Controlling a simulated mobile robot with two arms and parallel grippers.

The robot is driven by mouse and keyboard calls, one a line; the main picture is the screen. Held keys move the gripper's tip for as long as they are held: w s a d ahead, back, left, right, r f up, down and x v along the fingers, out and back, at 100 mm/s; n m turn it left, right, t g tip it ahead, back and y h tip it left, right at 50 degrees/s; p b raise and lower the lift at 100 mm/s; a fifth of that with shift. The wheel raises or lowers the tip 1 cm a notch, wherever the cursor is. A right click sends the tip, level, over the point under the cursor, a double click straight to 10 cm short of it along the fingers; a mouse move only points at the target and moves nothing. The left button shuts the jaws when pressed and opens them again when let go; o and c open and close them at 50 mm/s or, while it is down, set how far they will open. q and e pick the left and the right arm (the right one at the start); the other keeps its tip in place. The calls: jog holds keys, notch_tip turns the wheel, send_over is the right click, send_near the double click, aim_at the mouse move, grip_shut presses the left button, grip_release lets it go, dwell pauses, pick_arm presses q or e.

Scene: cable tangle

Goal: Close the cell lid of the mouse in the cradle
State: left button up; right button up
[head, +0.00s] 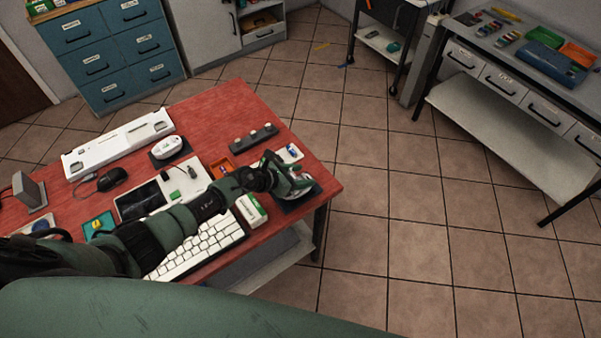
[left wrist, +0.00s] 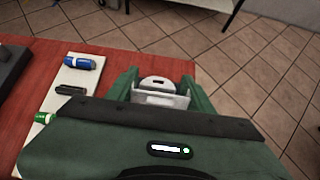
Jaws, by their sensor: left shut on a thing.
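My left gripper (head: 288,178) is at the table's right corner, above a dark block (head: 300,198) that looks like the cradle. In the left wrist view its green fingers (left wrist: 158,94) stand on either side of a pale, thin plate (left wrist: 160,100), probably the cell lid, and are shut on it. Just beyond the plate is a rounded whitish body with a dark slot (left wrist: 158,82), probably the mouse. My gripper hides most of it in the head view, so I cannot tell how far the lid is closed. My right gripper is not in view.
A white tray (left wrist: 75,75) with blue, black and green sticks lies left of the gripper. A green-and-white box (head: 251,208), a keyboard (head: 205,243), a dark knobbed bar (head: 253,138) and a white device on a dark pad (head: 168,149) share the red table (head: 215,105). Open floor lies right.

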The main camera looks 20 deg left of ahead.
pick_arm(q)
jog(key=o, duration=1.4)
jog(key=shift+s+a+r, duration=0.2)
jog(key=shift+s+r, duration=0.05)
jog(key=p+v, duration=0.1)
jog(key=v, duration=0.6)
jog(key=shift+p, duration=0.4)
